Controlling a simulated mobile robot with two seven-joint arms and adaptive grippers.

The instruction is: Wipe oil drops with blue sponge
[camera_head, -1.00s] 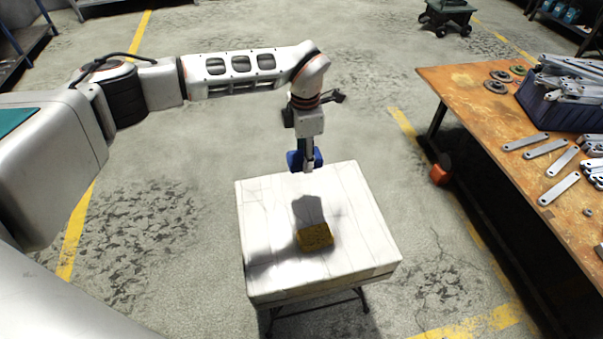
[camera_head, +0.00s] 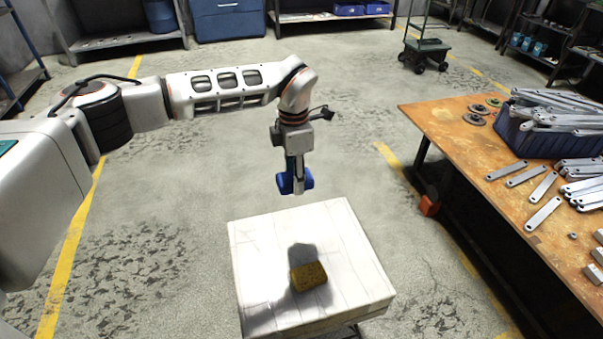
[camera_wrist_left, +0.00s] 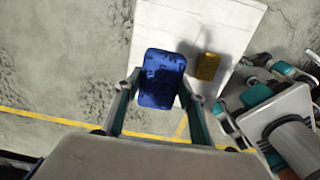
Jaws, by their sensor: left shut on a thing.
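My left gripper (camera_head: 297,186) is shut on the blue sponge (camera_head: 286,182) and holds it in the air, just beyond the far edge of the white-topped table (camera_head: 345,240) in the head view. In the left wrist view the blue sponge (camera_wrist_left: 161,78) sits between the fingers, with dark patches on its face. A yellow sponge (camera_head: 309,277) lies on the white table; it also shows in the left wrist view (camera_wrist_left: 207,66). A dark shadow falls beside the yellow sponge. I cannot make out oil drops on the table.
A rusty-brown workbench (camera_head: 450,125) stands at the right with flat metal brackets (camera_head: 543,213) and a blue crate (camera_head: 515,135) full of brackets. A green cart (camera_head: 426,50) is at the back. The floor around the white table is clear.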

